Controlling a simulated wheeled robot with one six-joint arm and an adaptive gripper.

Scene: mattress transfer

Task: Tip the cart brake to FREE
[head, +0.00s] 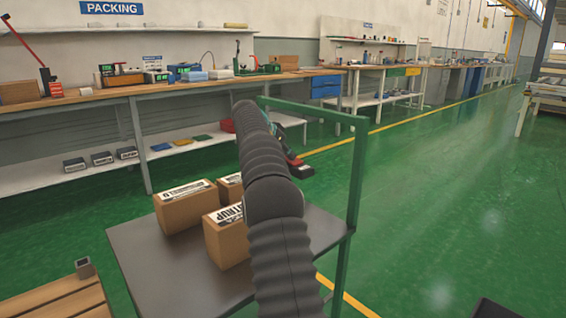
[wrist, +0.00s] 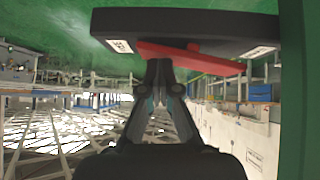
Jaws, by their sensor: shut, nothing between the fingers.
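The cart brake is a dark box with a red rocker (wrist: 205,62) in the wrist view. It has a small white label at each end; the left one seems to read FREE and the right one is too blurred to read. The rocker is tilted: its left end lies close against the box and its right end stands out. My gripper (wrist: 159,66) is shut and empty, its tips at the left-middle part of the rocker, seemingly touching it. In the head view the brake (head: 300,170) shows small beside the cart's green frame (head: 357,180), with my arm hiding much of the gripper.
The cart's grey top (head: 150,255) carries several cardboard boxes (head: 185,206). A long workbench (head: 110,95) with tools stands behind. A wooden pallet-like surface (head: 55,300) is at the lower left.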

